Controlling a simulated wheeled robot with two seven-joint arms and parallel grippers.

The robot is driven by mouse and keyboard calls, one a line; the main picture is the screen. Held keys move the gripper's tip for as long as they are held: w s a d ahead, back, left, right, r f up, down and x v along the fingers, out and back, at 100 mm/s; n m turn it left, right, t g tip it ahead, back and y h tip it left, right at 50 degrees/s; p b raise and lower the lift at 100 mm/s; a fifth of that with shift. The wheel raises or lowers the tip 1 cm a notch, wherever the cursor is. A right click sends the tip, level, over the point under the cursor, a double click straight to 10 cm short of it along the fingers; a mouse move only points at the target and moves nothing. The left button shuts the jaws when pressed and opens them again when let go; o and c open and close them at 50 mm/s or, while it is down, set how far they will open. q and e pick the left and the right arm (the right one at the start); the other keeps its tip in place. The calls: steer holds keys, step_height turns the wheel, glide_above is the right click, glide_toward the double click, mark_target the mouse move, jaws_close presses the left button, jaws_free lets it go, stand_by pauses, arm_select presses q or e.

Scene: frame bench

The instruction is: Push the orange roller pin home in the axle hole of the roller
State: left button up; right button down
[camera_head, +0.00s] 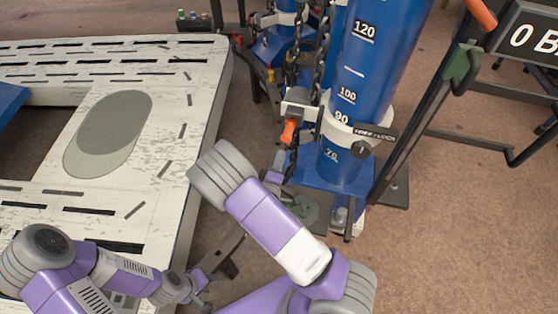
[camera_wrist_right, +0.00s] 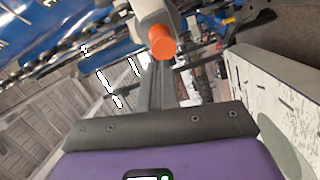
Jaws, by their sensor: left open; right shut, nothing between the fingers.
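The orange roller pin (camera_head: 289,131) shows its orange end at the lower side of the pale roller housing (camera_head: 299,106), beside the chain on the blue column. In the right wrist view the pin's orange round end (camera_wrist_right: 162,42) faces me, with the pale housing (camera_wrist_right: 152,12) behind it. The axle hole and the pin's shaft are hidden. My right gripper (camera_head: 281,158) is shut and empty, just below the pin; in the wrist view its fingertips (camera_wrist_right: 160,68) point at the orange end. I cannot tell whether they touch. My left gripper (camera_head: 207,289) is open, low by the bench edge.
A blue graduated column (camera_head: 372,70) stands right of the pin, with a hanging chain (camera_head: 322,55) alongside. A worn white frame bench (camera_head: 200,80) fills the left. A black stand (camera_head: 470,85) with another orange grip is at right. Brown floor is open at lower right.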

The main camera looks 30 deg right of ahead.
steer(key=shift+x, duration=2.5)
steer(key=shift+w+d, duration=0.5)
steer(key=shift+a, duration=0.1)
steer(key=shift+s+a+f, duration=0.1)
steer(key=shift+s+a, duration=0.3)
steer(key=shift+s, duration=0.05)
glide_toward(286, 139)
steer(key=shift+p+v, duration=0.3)
steer(key=shift+v, duration=0.8)
steer(key=shift+d+f, duration=0.1)
